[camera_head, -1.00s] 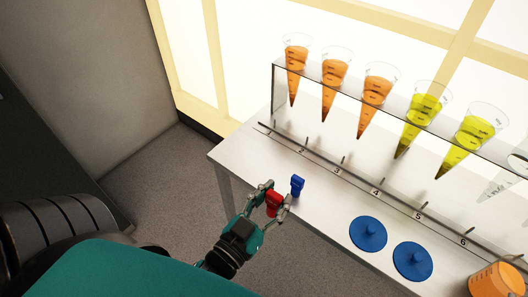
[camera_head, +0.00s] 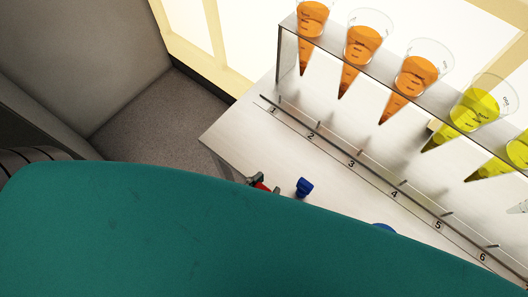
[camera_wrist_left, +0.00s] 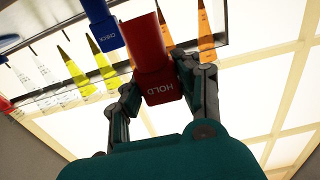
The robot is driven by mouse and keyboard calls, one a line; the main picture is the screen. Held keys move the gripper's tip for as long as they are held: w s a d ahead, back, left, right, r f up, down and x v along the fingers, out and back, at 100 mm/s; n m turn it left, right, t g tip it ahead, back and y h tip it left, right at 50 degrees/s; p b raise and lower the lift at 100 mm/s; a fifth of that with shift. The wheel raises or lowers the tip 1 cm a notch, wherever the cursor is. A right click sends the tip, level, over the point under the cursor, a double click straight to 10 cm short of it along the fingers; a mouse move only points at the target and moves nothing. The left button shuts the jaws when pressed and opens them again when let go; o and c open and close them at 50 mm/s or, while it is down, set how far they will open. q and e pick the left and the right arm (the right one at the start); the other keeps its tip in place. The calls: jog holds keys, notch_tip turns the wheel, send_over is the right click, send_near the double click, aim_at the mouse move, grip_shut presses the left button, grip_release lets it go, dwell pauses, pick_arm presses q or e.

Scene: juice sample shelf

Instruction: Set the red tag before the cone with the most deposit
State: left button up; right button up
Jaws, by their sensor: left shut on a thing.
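My left gripper (camera_head: 263,183) is shut on the red tag (camera_head: 262,187) near the bench's left front, mostly hidden behind my teal arm. In the left wrist view the red tag (camera_wrist_left: 148,50), marked HOLD, sits between the fingers (camera_wrist_left: 157,84). A row of cones hangs in a rack: orange ones (camera_head: 312,20) (camera_head: 360,45) (camera_head: 415,75) at the left, then yellow ones (camera_head: 468,115) (camera_head: 518,150). Their tips look dark, with a clear dark deposit in the nearer yellow cone; amounts are hard to compare. My right gripper is out of view.
A blue tag (camera_head: 304,187) stands on the bench just right of the red one; in the left wrist view it reads CHECK (camera_wrist_left: 103,25). A rail (camera_head: 376,169) with numbered places runs before the cones. A blue disc (camera_head: 384,227) is partly hidden by my arm.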

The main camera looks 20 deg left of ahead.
pick_arm(q)
jog(key=w+a+f, duration=0.1)
jog(key=w, duration=0.2)
jog(key=w+a+f, duration=0.1)
jog(key=w, duration=0.2)
jog(key=w+a+f, duration=0.1)
jog(key=w+f, duration=0.1)
jog(key=w, duration=0.2)
jog(key=shift+p, duration=0.35)
jog(key=shift+f, duration=0.2)
jog(key=shift+d, duration=0.1)
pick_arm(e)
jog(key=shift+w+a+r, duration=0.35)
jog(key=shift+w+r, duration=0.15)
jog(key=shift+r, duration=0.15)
pick_arm(q)
jog(key=shift+s, duration=0.1)
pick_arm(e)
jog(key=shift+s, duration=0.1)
pick_arm(q)
jog(key=shift+f, duration=0.3)
jog(key=o, duration=1)
jog(key=shift+o, duration=0.2)
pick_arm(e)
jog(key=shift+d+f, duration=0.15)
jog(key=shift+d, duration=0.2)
